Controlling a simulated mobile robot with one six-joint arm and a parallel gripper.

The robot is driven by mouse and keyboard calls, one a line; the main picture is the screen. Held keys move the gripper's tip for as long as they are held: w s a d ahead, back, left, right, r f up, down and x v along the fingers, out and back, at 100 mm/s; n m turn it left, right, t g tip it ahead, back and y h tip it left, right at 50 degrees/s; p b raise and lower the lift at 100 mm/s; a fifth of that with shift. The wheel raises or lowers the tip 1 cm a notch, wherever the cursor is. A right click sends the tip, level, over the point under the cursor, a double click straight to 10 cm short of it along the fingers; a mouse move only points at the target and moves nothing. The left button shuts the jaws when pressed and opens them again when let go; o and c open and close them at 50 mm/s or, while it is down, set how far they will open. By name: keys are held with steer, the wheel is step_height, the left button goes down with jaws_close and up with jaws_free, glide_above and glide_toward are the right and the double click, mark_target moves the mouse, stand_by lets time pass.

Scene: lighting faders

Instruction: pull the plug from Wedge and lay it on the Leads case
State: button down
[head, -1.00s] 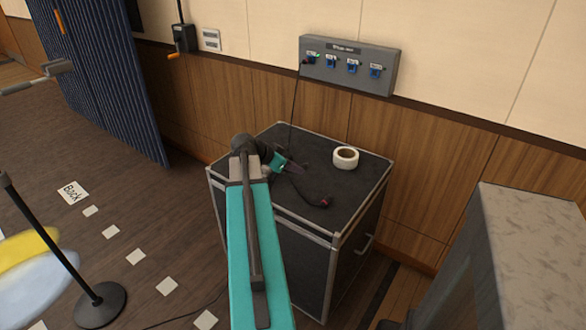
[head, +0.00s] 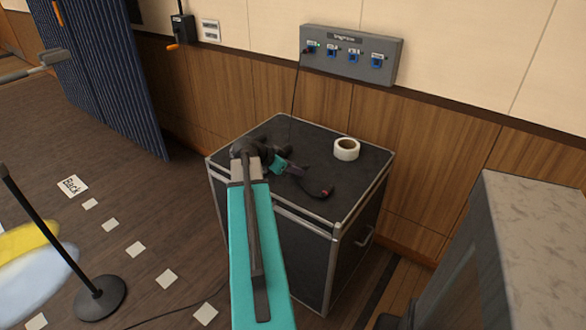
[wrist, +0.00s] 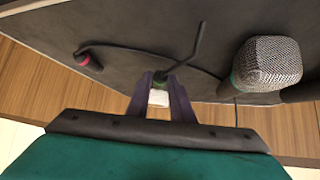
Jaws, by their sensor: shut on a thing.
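My gripper (head: 292,170) is low over the black top of a silver-edged case (head: 352,188). In the wrist view my gripper (wrist: 160,90) is shut on a dark plug with a green ring (wrist: 160,77) and a white patch. A dark lead curves from near it to a red-ringed connector (wrist: 91,62), which also lies on the case in the head view (head: 327,192). I cannot tell if the held plug touches the top. On the grey wall panel (head: 388,50), a dark plug (head: 311,49) with a hanging cable sits at the leftmost socket. The socket labels are unreadable.
A white tape roll (head: 346,149) lies on the case's back right. A silver mesh microphone head (wrist: 267,65) is close to my gripper's right in the wrist view. A grey-topped block (head: 530,225) stands at right, a black stand (head: 97,298) at left.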

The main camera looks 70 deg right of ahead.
steer(key=shift+f+b, duration=0.6)
steer(key=shift+f, duration=0.2)
steer(key=c, duration=1.5)
jaws_free()
steer(key=v, duration=1.3)
steer(key=shift+w+a+r, duration=0.15)
steer(key=shift+a+r, duration=0.05)
steer(key=shift+r, duration=0.1)
